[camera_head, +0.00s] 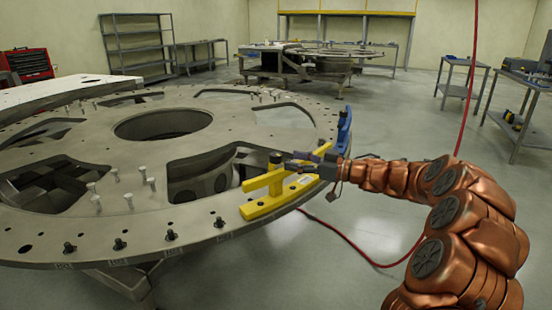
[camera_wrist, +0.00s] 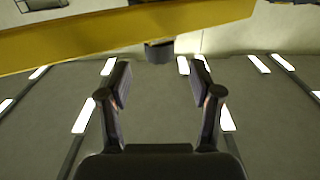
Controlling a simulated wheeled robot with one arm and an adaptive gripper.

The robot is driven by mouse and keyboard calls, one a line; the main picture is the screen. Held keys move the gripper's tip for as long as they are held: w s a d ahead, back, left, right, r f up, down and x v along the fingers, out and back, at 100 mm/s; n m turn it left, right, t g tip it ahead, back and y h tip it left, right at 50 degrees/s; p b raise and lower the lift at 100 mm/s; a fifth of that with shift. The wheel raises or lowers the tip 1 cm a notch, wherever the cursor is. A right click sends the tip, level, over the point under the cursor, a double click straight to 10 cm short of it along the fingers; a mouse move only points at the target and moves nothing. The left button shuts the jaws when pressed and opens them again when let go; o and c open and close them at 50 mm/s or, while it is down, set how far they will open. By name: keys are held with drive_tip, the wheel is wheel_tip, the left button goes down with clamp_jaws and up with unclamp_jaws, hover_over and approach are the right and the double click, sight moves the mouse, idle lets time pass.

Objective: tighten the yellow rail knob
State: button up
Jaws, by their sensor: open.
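The yellow rail (camera_head: 262,207) is fixed along the near right rim of the large round metal plate (camera_head: 190,222). A dark knob (camera_head: 275,157) stands on top of the yellow rail. My gripper (camera_head: 293,163) is just right of the knob, roughly level with it. In the wrist view the yellow rail (camera_wrist: 80,40) crosses the top, and the dark knob (camera_wrist: 159,52) sticks down from it. My gripper (camera_wrist: 161,80) shows two open, empty fingers there. The knob lies in line with the gap, beyond the fingertips. I cannot tell whether they touch.
A blue part (camera_head: 344,128) sits farther along the plate's rim. Several bolts (camera_head: 120,243) stand along the near edge. A red cable (camera_head: 362,255) hangs and runs along the floor right of the plate. Open floor (camera_head: 400,135) lies to the right, with small tables beyond.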

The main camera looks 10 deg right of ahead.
sight(276, 154)
drive_tip(key=shift+x, duration=3.2)
drive_tip(key=shift+d, duration=0.1)
drive_tip(key=c, duration=1.2)
